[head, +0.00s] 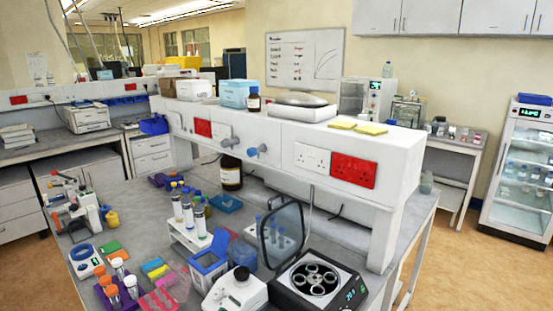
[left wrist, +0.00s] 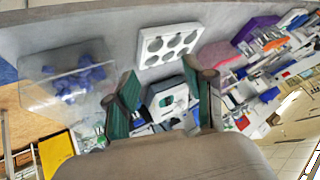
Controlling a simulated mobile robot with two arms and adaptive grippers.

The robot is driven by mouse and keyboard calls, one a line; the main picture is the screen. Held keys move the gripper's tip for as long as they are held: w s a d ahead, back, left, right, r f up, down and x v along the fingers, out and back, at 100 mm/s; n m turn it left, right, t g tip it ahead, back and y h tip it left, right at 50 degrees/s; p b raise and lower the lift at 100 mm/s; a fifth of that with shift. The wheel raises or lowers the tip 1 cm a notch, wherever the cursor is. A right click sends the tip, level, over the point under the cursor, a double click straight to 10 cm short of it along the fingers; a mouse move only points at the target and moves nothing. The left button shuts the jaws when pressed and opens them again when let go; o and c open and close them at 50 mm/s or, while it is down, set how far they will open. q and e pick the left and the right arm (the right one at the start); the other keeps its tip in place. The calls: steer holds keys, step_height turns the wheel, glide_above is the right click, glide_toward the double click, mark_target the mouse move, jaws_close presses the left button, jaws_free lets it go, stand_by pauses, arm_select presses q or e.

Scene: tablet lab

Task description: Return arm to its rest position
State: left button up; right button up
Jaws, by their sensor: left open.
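My left gripper (left wrist: 160,88) shows in the left wrist view, with its two green-faced fingers spread apart. Nothing is held between them. A white device with a dark opening (left wrist: 168,102) shows in the gap, apparently beyond the fingers on the bench. A white block with several round wells (left wrist: 167,45) lies past the fingertips. Neither gripper shows in the head view, and my right gripper is in no frame.
The bench holds a centrifuge with its lid raised (head: 318,280), a white tube rack (head: 188,237), a blue box (head: 208,264) and orange-capped tubes (head: 112,295). A raised white shelf (head: 280,143) runs behind. A clear bin of blue pieces (left wrist: 68,82) is left of my fingers.

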arm_select(q)
steer(key=s+d+f+n+g+h, duration=0.15)
steer(key=s+f+g, duration=0.45)
steer(key=s, duration=0.6)
step_height(320, 180, down, 32)
steer(key=b, duration=0.9)
steer(key=s+a+f+b, duration=0.1)
steer(key=s+f+b, duration=0.2)
steer(key=f, duration=0.6)
steer(key=s+f+g+b, duration=0.1)
steer(key=s+f+b, duration=0.1)
steer(key=s+f, duration=0.6)
steer(key=s+a+f+b, duration=0.1)
steer(key=s+f+b, duration=0.2)
steer(key=s+f, duration=0.3)
step_height(320, 180, down, 5)
steer(key=shift+s+a+r+g+b, duration=0.1)
steer(key=shift+s+a+g+b, duration=0.1)
steer(key=shift+a+g+b, duration=0.15)
